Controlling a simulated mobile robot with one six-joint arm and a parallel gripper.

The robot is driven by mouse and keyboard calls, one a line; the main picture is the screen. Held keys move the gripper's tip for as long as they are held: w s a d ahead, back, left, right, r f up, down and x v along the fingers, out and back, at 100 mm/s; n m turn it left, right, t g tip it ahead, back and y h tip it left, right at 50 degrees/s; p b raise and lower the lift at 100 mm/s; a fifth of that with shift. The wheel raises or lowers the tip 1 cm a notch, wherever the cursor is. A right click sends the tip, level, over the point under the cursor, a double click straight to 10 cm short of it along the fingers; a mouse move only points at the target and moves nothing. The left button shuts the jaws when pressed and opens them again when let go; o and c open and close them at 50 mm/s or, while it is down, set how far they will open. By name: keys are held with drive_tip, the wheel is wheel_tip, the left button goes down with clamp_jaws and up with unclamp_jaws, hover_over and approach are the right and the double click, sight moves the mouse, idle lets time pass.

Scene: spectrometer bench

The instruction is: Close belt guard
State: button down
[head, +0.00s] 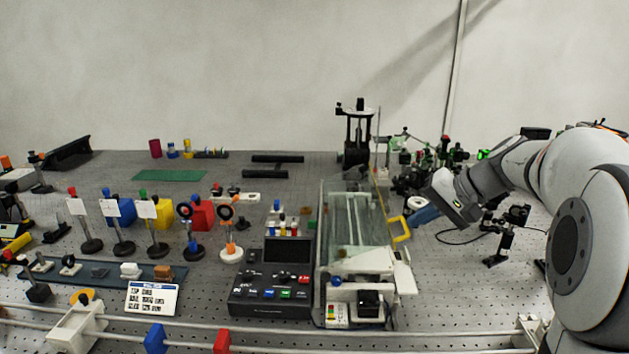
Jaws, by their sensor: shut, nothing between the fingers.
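The belt unit (362,258) stands right of centre on the bench, with a pale, glassy enclosure over it. A clear panel, which looks like the belt guard (384,200), rises along its right side and seems to stand open and tilted. A yellow handle (399,229) sits on the panel's right side. The guard's hinge is hard to make out.
A black control box (269,294) with coloured buttons stands left of the belt unit. A black post stand (356,135) rises behind it. Dark optical mounts and cables (440,165) crowd the back right. The bench right of the unit's front is clear (455,290).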

wheel_tip(320, 180, down, 8)
drive_tip(key=d+y+b, duration=0.1)
drive_tip(key=y+b, duration=0.1)
drive_tip(key=b, duration=0.3)
drive_tip(key=shift+d+y, duration=0.2)
drive_tip(key=shift+y, duration=0.1)
drive_tip(key=shift+d+m, duration=0.1)
drive_tip(key=shift+m, duration=0.2)
